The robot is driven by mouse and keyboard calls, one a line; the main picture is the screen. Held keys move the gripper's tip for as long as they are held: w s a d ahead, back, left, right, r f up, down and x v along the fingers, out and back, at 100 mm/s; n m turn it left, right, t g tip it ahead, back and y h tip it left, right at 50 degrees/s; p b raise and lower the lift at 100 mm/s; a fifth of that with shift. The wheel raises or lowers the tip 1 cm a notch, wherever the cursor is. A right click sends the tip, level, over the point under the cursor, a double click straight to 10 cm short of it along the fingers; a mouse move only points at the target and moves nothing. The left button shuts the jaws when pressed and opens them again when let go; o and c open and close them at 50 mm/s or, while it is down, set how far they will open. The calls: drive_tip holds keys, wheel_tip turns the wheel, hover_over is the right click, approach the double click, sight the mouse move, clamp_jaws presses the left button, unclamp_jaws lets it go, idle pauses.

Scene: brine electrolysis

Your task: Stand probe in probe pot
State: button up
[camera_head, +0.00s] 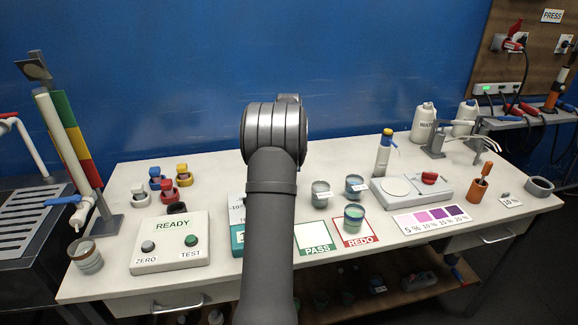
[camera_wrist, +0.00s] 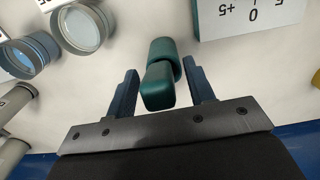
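A teal-green, block-like piece (camera_wrist: 160,78), which may be the probe's grip, lies between the fingers of my gripper (camera_wrist: 162,88) in the wrist view. In the head view my arm hides my gripper and this piece.
A white box with a numbered scale (camera_wrist: 245,14) is close to the teal piece. Two cups (camera_wrist: 82,28) (camera_wrist: 30,54) are at the left.

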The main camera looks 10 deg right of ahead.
wheel_tip(320, 180, up, 17)
drive_tip(key=shift+w+r, duration=0.15)
drive_tip(key=shift+r, duration=0.05)
idle(0.3)
idle(0.4)
drive_tip(key=f, duration=1.6)
drive_tip(key=shift+s+f, duration=0.15)
drive_tip(key=shift+s, duration=0.05)
